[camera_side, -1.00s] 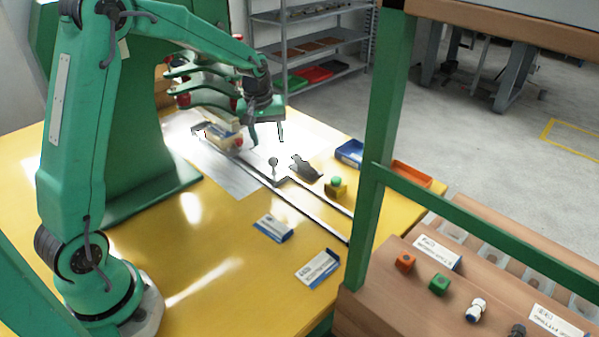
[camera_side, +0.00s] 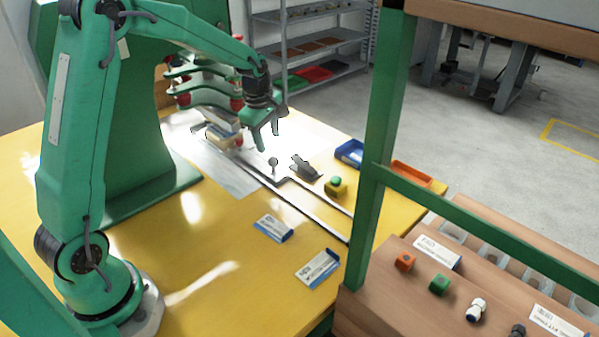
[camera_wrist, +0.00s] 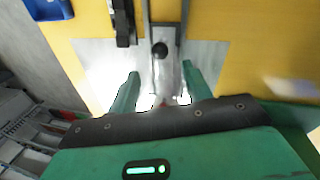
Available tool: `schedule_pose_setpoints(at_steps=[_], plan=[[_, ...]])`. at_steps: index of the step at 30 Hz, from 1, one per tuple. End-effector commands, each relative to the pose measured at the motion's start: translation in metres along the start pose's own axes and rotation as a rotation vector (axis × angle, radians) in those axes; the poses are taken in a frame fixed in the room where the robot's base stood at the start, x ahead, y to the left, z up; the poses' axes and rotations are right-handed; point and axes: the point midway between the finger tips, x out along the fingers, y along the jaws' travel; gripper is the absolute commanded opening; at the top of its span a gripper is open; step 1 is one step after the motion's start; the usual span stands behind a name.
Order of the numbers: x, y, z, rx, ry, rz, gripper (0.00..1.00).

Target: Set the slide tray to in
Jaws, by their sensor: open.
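The slide tray shows as a small grey plate with an upright round-topped knob (camera_side: 273,163) on two dark parallel rails (camera_side: 318,217) on the yellow table. In the wrist view the dark knob (camera_wrist: 159,48) lies just beyond the fingertips, near the line midway between them. My gripper (camera_side: 267,140) has two green fingers pointing down, above and slightly left of the knob in the side view. In the wrist view its fingers (camera_wrist: 160,72) are spread apart with nothing held. I see no contact with the knob. Labels for the tray's positions are not readable.
A dark grey clamp-like part (camera_side: 304,168) and a yellow box with a green button (camera_side: 336,187) stand close right of the rails. A blue bin (camera_side: 349,153) is behind them. Two label cards (camera_side: 273,228) (camera_side: 318,268) lie in front. A green post (camera_side: 378,150) rises at right.

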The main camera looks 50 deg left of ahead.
Motion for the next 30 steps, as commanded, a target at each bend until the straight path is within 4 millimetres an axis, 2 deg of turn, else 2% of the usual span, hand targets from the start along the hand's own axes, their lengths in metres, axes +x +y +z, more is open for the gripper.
schedule_pose_setpoints(at_steps=[8, 22, 30], plan=[[0.013, 0.0, 0.0, 0.002, 0.0, -0.002, 0.49], [0.067, -0.001, 0.0, 0.003, 0.0, -0.003, 0.49], [0.078, 0.0, 0.0, 0.003, 0.0, -0.001, 0.49]])
